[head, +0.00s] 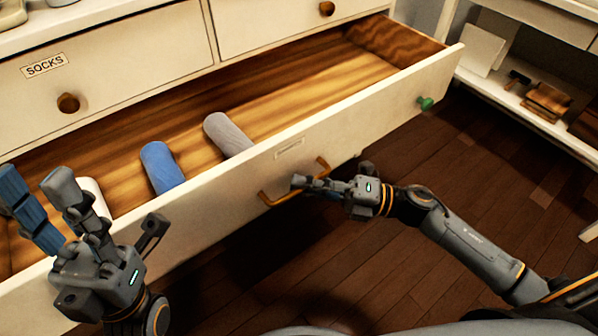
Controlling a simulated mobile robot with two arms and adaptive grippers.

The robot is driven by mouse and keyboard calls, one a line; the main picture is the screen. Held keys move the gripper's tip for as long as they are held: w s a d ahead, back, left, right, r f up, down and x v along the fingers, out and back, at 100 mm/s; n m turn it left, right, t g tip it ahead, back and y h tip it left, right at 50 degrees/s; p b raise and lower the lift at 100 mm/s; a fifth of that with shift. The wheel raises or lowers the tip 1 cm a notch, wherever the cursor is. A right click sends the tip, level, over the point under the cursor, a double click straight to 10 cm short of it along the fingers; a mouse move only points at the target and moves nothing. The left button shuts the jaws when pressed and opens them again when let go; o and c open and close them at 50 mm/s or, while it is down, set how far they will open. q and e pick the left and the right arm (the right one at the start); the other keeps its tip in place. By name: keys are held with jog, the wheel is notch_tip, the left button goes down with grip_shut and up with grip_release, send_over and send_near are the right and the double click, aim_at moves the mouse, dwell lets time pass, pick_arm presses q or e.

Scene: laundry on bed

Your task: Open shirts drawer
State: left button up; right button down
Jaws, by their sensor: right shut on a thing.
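The wide lower drawer (385,127) is pulled out, with its wood interior exposed. Its front has a label holder and an orange bar handle (268,199). My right gripper (300,183) is shut on the handle, its fingers around the bar at the outer side of the front. My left gripper (105,215) is at the lower left, over the drawer's left part, with its fingers spread and empty. A blue roll (162,167), a grey roll (226,134) and a white roll (95,196), partly hidden by my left gripper, lie in the drawer.
Above is a shut drawer labelled SOCKS (44,66) with a round knob (68,103), and another shut drawer (270,22). A green knob (425,103) is on the open drawer's right. A white shelf (515,95) stands at right. Dark wood floor (470,190) is clear.

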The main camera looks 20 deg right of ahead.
jog(key=shift+s+d, duration=0.25)
jog(key=shift+s, duration=0.4)
jog(key=c, duration=1.4)
grip_release()
jog(key=v, duration=1.2)
jog(key=shift+w, duration=0.1)
